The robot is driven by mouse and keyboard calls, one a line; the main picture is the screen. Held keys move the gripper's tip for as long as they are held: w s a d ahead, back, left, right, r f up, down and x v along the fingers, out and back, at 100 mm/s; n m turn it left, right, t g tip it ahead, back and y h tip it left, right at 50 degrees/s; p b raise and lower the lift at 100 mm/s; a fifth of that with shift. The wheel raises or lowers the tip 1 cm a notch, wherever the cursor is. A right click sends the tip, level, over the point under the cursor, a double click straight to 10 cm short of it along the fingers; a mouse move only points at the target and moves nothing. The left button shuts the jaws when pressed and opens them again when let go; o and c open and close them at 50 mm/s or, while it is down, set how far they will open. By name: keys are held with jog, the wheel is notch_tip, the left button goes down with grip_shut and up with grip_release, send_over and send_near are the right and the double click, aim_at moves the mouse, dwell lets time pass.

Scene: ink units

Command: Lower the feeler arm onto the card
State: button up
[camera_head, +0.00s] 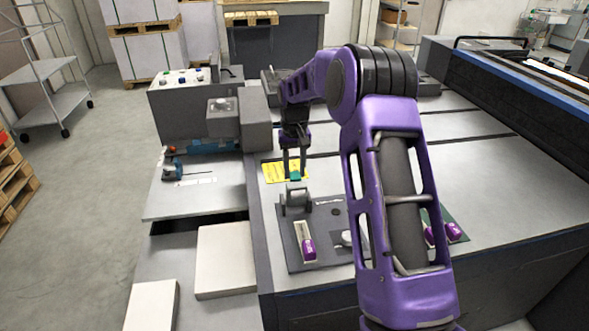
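My gripper (294,168) points down over the grey machine top, its two dark fingers a little apart. A small green piece (295,176) shows at the fingertips; I cannot tell whether they grip it. Just below is a grey bracket-like fixture (295,199) on a dark plate (283,234). I cannot tell for sure which part is the feeler arm. A yellow printed card or label (272,171) lies flat behind and beside the fingers, partly hidden by them; I cannot tell whether it is the task's card.
A purple-ended lever (308,248) lies on the plate's front part. A round grey knob (348,239) is beside it, partly behind my arm. More purple handles (453,232) show right of my arm. A grey machine head (223,118) stands at left. Pale blocks (226,260) lie front left.

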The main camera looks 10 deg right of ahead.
grip_shut()
dwell(1.0)
